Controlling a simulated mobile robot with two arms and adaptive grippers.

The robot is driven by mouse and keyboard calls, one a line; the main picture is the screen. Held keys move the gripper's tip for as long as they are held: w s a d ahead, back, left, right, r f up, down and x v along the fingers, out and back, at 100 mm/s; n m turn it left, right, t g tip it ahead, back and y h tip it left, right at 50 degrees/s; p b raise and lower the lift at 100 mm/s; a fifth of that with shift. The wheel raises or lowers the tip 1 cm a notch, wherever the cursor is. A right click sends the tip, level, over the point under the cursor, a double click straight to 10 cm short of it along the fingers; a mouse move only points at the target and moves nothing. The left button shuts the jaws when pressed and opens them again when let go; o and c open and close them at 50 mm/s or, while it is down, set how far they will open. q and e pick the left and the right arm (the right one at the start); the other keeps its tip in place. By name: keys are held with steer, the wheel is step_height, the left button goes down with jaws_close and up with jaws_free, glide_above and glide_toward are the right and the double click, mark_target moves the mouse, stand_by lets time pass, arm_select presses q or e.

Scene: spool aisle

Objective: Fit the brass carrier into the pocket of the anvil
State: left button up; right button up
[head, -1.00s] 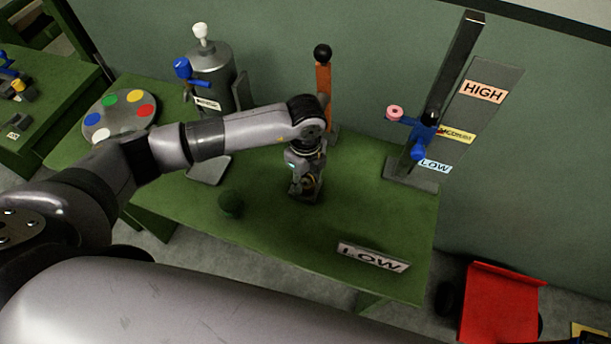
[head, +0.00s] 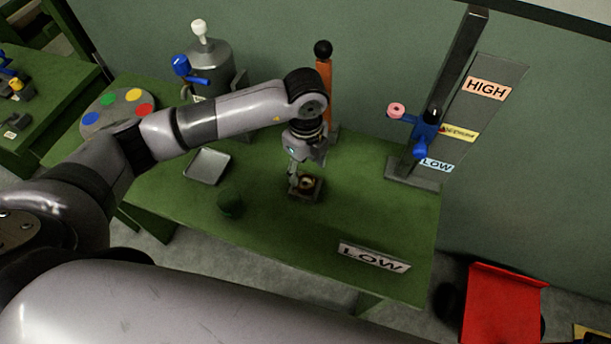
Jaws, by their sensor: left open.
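My left gripper (head: 296,186) is open. Its fingers point down at the left side of a small dark block (head: 306,195), which looks like the anvil, on the green table. A small round brass-coloured piece (head: 308,183), likely the carrier, shows at the top of this block, just right of the fingers. It is too small to tell whether it is seated in a pocket or resting on top, or whether a finger touches it. My right gripper is not in view.
A green cup (head: 230,204) and grey tray (head: 208,166) stand left on the table (head: 260,240). Behind are a grey cylinder machine (head: 212,70), an orange post with a black knob (head: 324,85), and a tall column with blue clamp (head: 427,130).

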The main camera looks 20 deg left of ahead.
arm_select(q)
step_height(320, 180, up, 7)
steer(key=b, duration=0.1)
steer(key=shift+r, duration=0.1)
stand_by(0.5)
